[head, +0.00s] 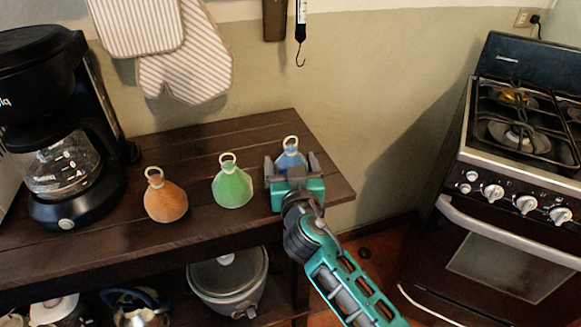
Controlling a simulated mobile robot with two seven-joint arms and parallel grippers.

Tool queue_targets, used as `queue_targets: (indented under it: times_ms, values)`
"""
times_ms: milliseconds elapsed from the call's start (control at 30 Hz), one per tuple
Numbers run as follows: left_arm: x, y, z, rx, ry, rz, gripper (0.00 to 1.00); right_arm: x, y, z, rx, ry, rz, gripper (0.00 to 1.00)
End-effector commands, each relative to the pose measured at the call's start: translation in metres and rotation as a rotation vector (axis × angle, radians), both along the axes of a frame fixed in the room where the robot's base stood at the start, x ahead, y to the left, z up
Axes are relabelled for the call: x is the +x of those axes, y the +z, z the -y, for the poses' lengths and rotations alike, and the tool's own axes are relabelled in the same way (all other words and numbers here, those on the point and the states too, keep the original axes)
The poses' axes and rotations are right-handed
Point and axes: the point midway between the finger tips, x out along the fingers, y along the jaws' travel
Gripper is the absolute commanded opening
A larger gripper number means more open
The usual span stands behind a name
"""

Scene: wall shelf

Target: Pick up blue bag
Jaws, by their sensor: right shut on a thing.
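The blue bag (291,158) stands near the right end of the dark wooden shelf top, with a pale ring at its top. My right gripper (291,170) is shut on the blue bag, with a finger on each side of it. The gripper body hides the bag's lower part, so I cannot tell whether it touches the wood. A green bag (233,186) and an orange bag (165,199) stand to its left, each with a pale ring on top. My left gripper is not in view.
A black coffee maker (62,130) stands at the left of the dark wooden top (200,145). A lidded pot (228,280) sits on the lower shelf. A stove (510,180) stands to the right. Striped mitts (185,60) and a hook scale (300,30) hang on the wall.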

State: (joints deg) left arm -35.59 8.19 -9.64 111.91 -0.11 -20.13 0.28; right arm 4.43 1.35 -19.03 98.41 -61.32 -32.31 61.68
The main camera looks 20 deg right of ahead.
Motion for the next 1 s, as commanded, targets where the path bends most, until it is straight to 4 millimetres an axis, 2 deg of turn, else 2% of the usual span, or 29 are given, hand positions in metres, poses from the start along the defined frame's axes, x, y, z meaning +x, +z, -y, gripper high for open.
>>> queue_targets:
  times_ms: [167, 367, 467, 800, 1000]
  values:
    - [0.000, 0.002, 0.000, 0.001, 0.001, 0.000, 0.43, 0.000, 0.006, 0.000, 0.001, 0.000, 0.002, 0.48]
    - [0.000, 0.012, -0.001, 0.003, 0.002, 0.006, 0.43, 0.000, 0.032, 0.000, 0.002, 0.000, 0.005, 0.48]
    - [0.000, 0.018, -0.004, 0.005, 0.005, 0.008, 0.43, 0.001, 0.055, 0.000, 0.003, -0.001, 0.008, 0.48]
    - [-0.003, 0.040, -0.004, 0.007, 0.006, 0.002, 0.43, 0.000, 0.150, 0.000, 0.004, 0.001, 0.008, 0.48]
    - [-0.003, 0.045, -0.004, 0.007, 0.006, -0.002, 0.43, 0.000, 0.186, 0.000, 0.002, 0.001, 0.006, 0.48]
